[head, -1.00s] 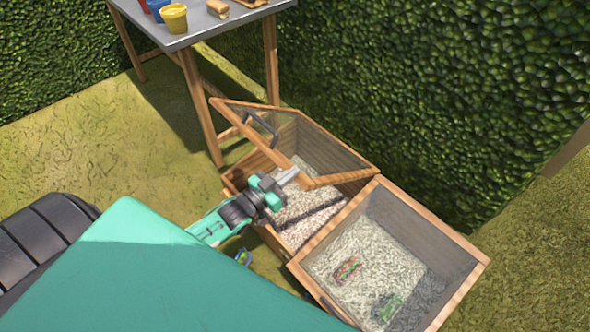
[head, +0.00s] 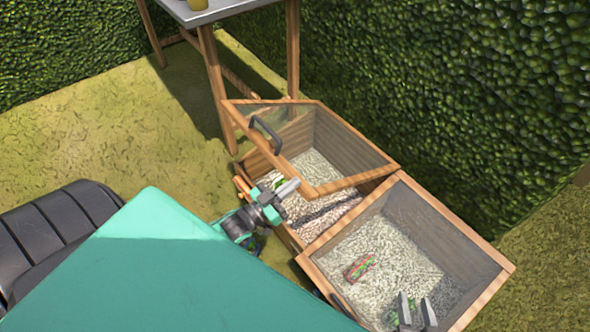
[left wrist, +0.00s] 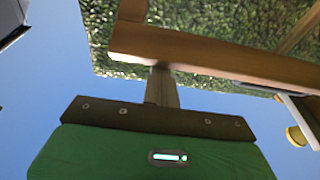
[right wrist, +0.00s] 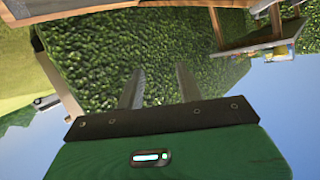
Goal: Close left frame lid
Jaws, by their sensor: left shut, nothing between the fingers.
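The left frame lid (head: 350,183), a glass pane in a wooden rim with a dark handle (head: 265,133), is tilted partly open over the left frame (head: 255,163). My left gripper (head: 294,186) is shut and empty, close to the lid's lower front corner. In the left wrist view its closed fingers (left wrist: 163,82) point up at a wooden beam (left wrist: 215,58); whether they touch it is unclear. My right gripper (head: 417,310) is open and empty over the right frame (head: 487,285); its spread fingers also show in the right wrist view (right wrist: 158,88).
The right frame adjoins the left one and shows a red-green packet (head: 360,268) over pale gravel. A table (head: 215,10) stands behind on wooden legs. A tall hedge (head: 450,80) runs close behind the frames. Open grass (head: 130,130) lies to the left.

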